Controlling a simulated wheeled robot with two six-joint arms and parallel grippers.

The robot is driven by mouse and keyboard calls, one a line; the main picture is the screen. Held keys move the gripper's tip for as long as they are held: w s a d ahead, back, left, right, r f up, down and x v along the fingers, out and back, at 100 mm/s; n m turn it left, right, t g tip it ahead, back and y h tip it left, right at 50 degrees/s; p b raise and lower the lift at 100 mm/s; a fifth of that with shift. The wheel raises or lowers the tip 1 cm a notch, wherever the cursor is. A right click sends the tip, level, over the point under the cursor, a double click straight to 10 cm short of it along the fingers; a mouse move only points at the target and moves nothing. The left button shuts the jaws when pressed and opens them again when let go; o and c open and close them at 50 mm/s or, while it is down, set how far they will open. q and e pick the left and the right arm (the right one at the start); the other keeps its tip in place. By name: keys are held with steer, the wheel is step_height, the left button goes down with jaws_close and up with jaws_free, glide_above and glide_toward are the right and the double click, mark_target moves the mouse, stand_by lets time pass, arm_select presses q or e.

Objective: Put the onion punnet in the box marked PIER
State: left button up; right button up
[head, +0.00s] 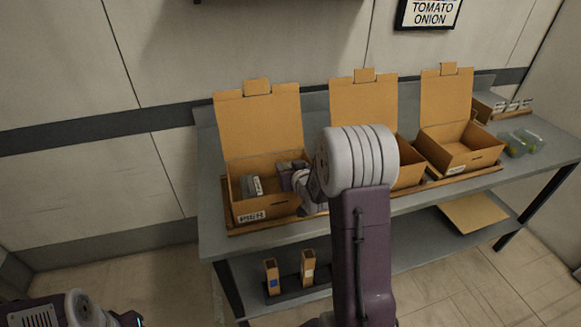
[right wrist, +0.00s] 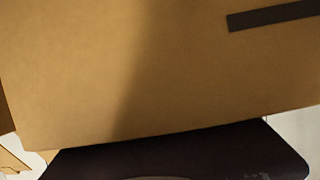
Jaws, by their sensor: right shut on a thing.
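The box marked PIER (head: 237,207) is the open cardboard box at the left of the bench, its lid standing up behind it. A grey block-like item with a white label (head: 251,187) is inside it. My right gripper (head: 291,176) is at the right side of this box, with its tip end over or inside it. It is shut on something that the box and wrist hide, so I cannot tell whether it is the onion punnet. In the right wrist view brown cardboard (right wrist: 130,75) with a dark slot fills the picture. My left gripper is out of view.
Two more open boxes stand to the right, the middle one (head: 408,175) partly behind my arm, the other (head: 465,157) clear. Clear punnets (head: 517,144) with greenish contents lie at the bench's right end. Small cartons (head: 272,274) stand on the lower shelf.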

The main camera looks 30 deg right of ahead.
steer(key=shift+f, duration=0.2)
steer(key=o, duration=1.4)
steer(key=shift+r, duration=0.1)
